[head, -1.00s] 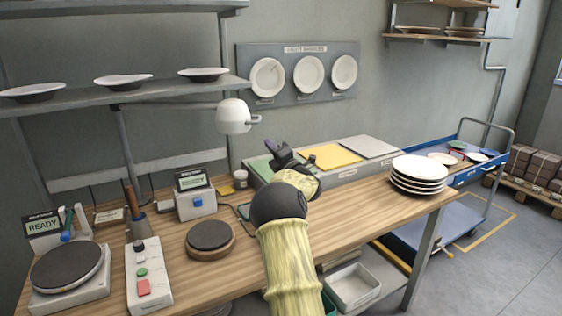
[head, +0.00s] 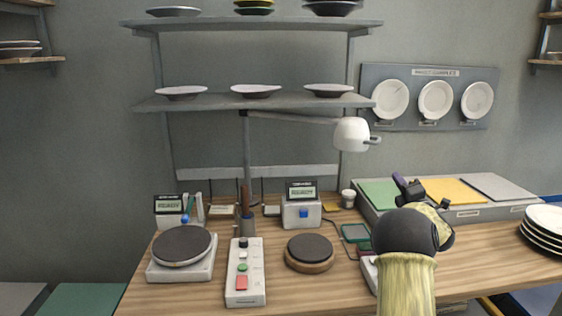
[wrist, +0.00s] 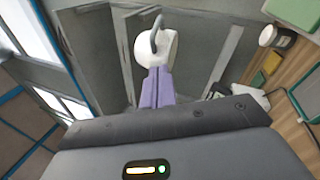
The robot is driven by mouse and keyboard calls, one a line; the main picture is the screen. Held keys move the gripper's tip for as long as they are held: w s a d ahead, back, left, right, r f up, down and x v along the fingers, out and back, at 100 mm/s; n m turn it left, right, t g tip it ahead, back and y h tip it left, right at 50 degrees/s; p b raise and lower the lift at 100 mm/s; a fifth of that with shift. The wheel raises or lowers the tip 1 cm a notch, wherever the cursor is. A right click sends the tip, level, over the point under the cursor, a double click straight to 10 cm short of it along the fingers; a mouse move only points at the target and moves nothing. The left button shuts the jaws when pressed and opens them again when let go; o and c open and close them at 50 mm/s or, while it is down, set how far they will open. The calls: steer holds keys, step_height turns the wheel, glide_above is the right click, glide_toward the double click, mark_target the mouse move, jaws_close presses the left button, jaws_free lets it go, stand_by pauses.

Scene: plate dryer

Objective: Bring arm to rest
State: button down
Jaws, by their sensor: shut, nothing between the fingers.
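My gripper (head: 408,187) is in the head view at the right, at the end of my yellow-sleeved arm. It is above the back right of the workbench, in front of the coloured panels, and holds nothing. In the wrist view its two purple fingers (wrist: 157,88) are together, with the white lamp head (wrist: 157,45) beyond them. The arm is raised in front of the bench and hides part of its right half.
The wooden workbench (head: 200,291) bears a round hotplate (head: 182,246), a button box (head: 245,275) and a dark round pad (head: 310,250). A lamp (head: 352,133) hangs over the back. A plate stack (head: 543,230) stands at the right edge. Shelves (head: 250,101) with plates are above.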

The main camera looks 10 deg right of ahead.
steer(key=s+a+f+m+g+h+p, duration=0.2)
steer(key=s+a+f+m+g+p, duration=0.15)
steer(key=s+a+m+g, duration=0.4)
steer(key=s+a+f+m+g+h+p, duration=0.2)
steer(key=s+a+f+m+g+p, duration=0.15)
steer(key=s+a+m, duration=0.45)
steer(key=s+a+f+m+g+y+p, duration=0.1)
steer(key=s+a+m+g, duration=0.2)
steer(key=s+a, duration=0.4)
steer(key=s+a+f+m+g+y+p, duration=0.1)
steer(key=s+a+g, duration=0.4)
steer(key=s, duration=0.9)
steer(key=a+f+m+p, duration=0.1)
steer(key=a+m, duration=0.1)
steer(key=a, duration=0.1)
steer(key=shift+a+f+m+y, duration=0.2)
steer(key=shift+a+m+y, duration=0.1)
steer(key=shift+m+y, duration=0.1)
steer(key=shift+w, duration=0.2)
steer(key=shift+s+a, duration=0.1)
steer(key=shift+s, duration=0.05)
